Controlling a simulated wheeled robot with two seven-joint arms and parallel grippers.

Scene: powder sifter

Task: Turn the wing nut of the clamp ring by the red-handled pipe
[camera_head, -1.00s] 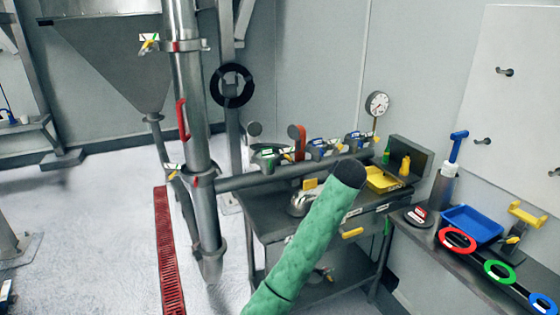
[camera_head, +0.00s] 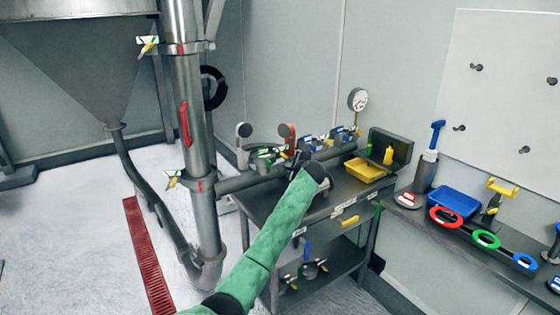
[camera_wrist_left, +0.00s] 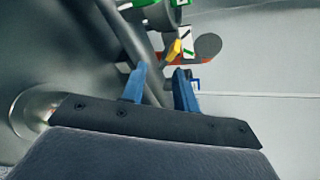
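The vertical steel pipe with the red handle (camera_head: 184,122) stands left of centre in the head view. An upper clamp ring (camera_head: 190,47) has a yellow wing nut (camera_head: 149,46) on its left. A lower clamp ring (camera_head: 202,185) has another yellow wing nut (camera_head: 172,182). My left gripper (camera_head: 294,160) is over the steel bench, right of the red-handled pipe and apart from it, mostly hidden by my green-sleeved arm. In the left wrist view its two blue fingers (camera_wrist_left: 160,88) are apart with nothing held. A yellow piece (camera_wrist_left: 174,50) shows beyond them. My right gripper is not in view.
A horizontal pipe (camera_head: 240,181) runs from the vertical pipe to the bench (camera_head: 340,196), with several valves and clamps along it. A yellow tray (camera_head: 364,171) and a gauge (camera_head: 357,99) are to the right. A tool shelf (camera_head: 412,211) stands further right.

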